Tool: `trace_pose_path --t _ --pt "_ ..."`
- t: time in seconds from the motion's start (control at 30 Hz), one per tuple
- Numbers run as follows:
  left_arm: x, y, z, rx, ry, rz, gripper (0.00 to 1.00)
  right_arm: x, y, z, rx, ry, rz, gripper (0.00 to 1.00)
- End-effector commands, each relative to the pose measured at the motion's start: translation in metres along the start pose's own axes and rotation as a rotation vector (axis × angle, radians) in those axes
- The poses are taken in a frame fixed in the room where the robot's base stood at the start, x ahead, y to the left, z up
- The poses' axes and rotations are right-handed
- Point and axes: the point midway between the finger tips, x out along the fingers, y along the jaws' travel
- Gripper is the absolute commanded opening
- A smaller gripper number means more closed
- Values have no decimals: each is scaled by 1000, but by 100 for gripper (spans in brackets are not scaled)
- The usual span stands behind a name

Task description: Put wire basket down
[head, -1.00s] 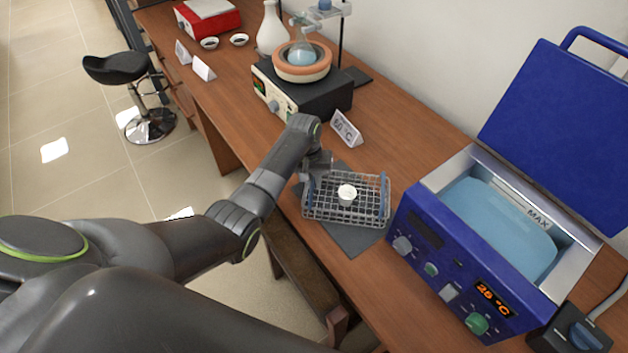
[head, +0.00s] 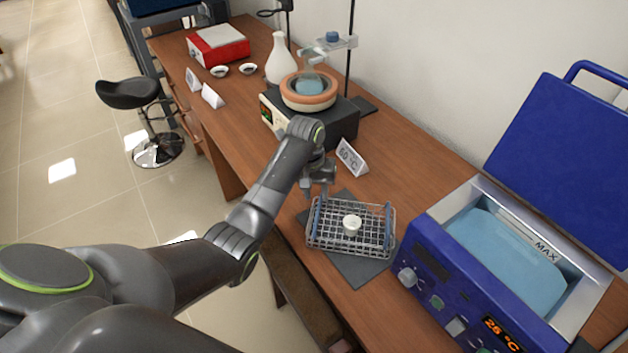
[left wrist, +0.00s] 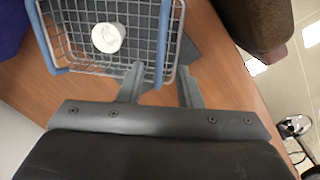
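The wire basket (head: 320,240) is a grey mesh tray with blue side handles, holding a small white round cup (head: 352,224). It rests upright on a dark grey mat (head: 360,268) on the wooden table. The basket mesh (left wrist: 75,38) and the cup (left wrist: 108,37) also show there. My right gripper is not in view.
A blue water bath (head: 430,262) with its lid raised and a 25 °C display stands close right of the basket. A 60 °C card (head: 351,157) and a heater with an orange-rimmed bowl (head: 308,92) stand behind. The table's front edge is close on the left.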

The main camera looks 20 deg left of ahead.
Motion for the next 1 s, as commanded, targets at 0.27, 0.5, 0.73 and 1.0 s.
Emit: trace_pose_path --t 0.27,0.5,0.73,1.0 --pt "-42 0 -1 0 3 0 32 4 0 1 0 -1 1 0" --pt "-48 0 0 -1 -1 0 32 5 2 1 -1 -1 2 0" --pt "-48 0 0 0 0 0 32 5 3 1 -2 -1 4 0" --pt "-38 -6 8 4 7 -3 32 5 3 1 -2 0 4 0"
